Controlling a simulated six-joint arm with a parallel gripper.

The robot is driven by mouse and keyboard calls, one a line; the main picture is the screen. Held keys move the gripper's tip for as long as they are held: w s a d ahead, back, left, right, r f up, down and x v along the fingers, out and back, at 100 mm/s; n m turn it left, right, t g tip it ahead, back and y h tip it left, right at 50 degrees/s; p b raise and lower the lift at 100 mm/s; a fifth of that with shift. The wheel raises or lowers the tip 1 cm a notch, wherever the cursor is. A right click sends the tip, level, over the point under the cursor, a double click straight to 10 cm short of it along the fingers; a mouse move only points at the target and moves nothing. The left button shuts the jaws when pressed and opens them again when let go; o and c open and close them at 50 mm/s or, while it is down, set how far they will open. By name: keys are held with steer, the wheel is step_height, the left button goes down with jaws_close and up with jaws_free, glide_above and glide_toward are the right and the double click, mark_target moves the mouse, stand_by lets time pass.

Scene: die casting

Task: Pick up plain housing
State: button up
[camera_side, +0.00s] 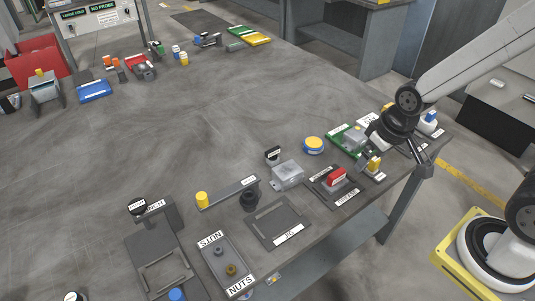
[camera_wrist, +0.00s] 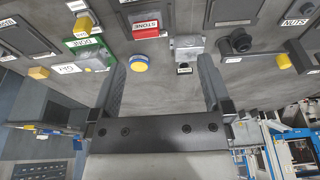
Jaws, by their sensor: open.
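A plain grey metal housing (camera_side: 287,175) sits on the bench beside the dark plate with the red block. It also shows in the wrist view (camera_wrist: 188,47), ahead of my gripper and right of centre. A second pale grey housing (camera_side: 355,138) is on the green tray labelled DONE (camera_wrist: 83,44). My gripper (camera_wrist: 162,72) is open, with nothing between its fingers. In the side view, my gripper (camera_side: 394,160) is above the right end of the bench, by the green tray and apart from the central housing.
A yellow round disc (camera_side: 314,145) lies between the central housing and the green tray. A red block (camera_side: 335,177) on a dark plate, a black knob (camera_side: 249,200) and a nuts tray (camera_side: 228,265) are nearby. The middle of the bench is clear.

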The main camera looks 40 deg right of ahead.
steer(key=w, duration=0.1)
steer(key=m+g, duration=0.3)
steer(key=m, duration=1.6)
glide_above(287, 169)
step_height(287, 169, down, 12)
steer(key=shift+s+r, duration=0.1)
steer(key=shift+s, duration=0.05)
steer(key=shift+f, duration=1.35)
steer(key=shift+f, duration=0.15)
steer(key=shift+f, duration=2.45)
